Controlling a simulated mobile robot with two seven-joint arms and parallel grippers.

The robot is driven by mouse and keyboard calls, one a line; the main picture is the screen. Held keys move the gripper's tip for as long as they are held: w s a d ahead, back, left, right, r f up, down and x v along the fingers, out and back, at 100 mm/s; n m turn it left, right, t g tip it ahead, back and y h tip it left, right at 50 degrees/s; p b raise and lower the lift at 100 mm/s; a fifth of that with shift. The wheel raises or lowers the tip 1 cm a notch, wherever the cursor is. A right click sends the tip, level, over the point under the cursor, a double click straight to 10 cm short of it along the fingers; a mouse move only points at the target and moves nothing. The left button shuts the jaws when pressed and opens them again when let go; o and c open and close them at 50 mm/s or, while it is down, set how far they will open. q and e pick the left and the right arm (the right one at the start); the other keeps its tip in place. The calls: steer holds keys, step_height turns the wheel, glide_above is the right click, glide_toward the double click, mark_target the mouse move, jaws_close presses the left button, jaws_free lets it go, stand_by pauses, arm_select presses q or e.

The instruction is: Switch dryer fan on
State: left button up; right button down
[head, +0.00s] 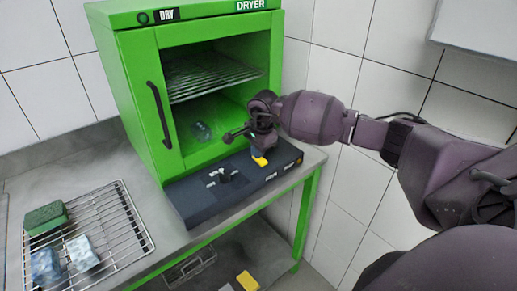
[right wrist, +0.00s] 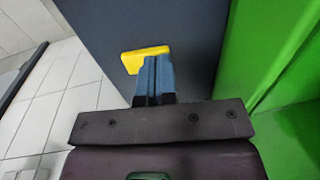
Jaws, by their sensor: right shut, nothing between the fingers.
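The green dryer (head: 132,82) stands on a bench against the tiled wall. A dark control panel (head: 195,204) lies along its front, with a black knob (head: 224,175) and white markings. A yellow switch (head: 260,161) sits on the panel to the right of the knob. My right gripper (head: 257,150) is at this switch and partly hides it. In the right wrist view, the blue fingers (right wrist: 154,72) are shut and empty, their tips at the right part of the yellow switch (right wrist: 139,58). I cannot tell whether they touch. My left gripper is not in view.
A wire rack (head: 128,222) on the bench at left holds a green block (head: 46,218) and two pale bluish pieces (head: 81,252). The dryer has a black handle (head: 159,115) and an inner wire shelf (head: 205,75). A yellow object (head: 247,281) lies below the bench.

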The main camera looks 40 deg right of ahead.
steer(key=shift+w+f+g+b, duration=0.1)
steer(key=shift+f+g+b, duration=0.35)
steer(key=shift+b, duration=0.2)
steer(key=shift+r, duration=0.1)
steer(key=shift+s+p, duration=0.6)
steer(key=shift+s, duration=0.3)
steer(key=shift+r, duration=0.1)
